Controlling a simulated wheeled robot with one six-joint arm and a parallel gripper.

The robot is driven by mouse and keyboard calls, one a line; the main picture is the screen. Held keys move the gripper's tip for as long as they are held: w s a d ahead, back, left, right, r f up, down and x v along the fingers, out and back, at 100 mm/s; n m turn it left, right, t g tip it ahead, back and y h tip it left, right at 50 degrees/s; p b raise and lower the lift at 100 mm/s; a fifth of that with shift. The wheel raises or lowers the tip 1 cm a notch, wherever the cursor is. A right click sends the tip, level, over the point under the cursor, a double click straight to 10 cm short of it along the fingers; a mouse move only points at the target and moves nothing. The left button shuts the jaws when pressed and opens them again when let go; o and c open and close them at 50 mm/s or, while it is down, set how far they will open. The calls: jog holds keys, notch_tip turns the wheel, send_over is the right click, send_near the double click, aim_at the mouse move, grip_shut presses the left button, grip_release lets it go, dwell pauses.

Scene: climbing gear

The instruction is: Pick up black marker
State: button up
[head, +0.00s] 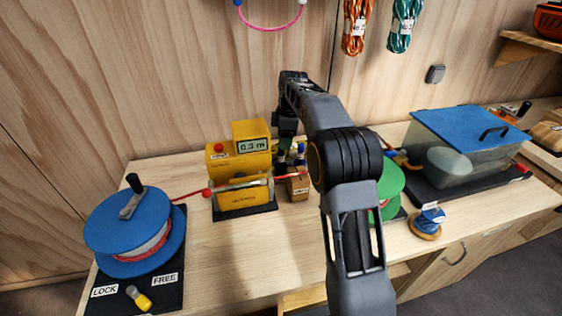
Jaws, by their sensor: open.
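A small wooden holder (298,188) with a label stands on the bench just right of the yellow meter. Several upright markers stick out of it, one with a blue cap (300,149). A dark upright shape (281,158) at its left side looks like the black marker, but it is too small and too close to my gripper to be sure. My gripper (287,143) points down just above the holder, at the far end of my arm. It is open, its fingers are small and dark, and I see nothing held in it.
The yellow meter (222,160) reading 0.3 m stands close on the left, with a red cord. A blue reel (128,228) is at far left. A green reel (391,182), partly behind my arm, and a blue-lidded clear box (455,163) are right.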

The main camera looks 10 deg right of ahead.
aim_at(281, 151)
jog(key=shift+w+a+f, duration=0.1)
jog(key=shift+a+f, duration=0.1)
jog(key=shift+f, duration=0.75)
jog(key=shift+w+a+f, duration=0.1)
jog(key=shift+a+f, duration=0.05)
jog(key=shift+f, duration=0.8)
jog(key=shift+w+a+f, duration=0.1)
jog(key=shift+a+f, duration=0.1)
jog(key=shift+f, duration=0.75)
jog(key=shift+c, duration=0.3)
jog(key=c, duration=0.9)
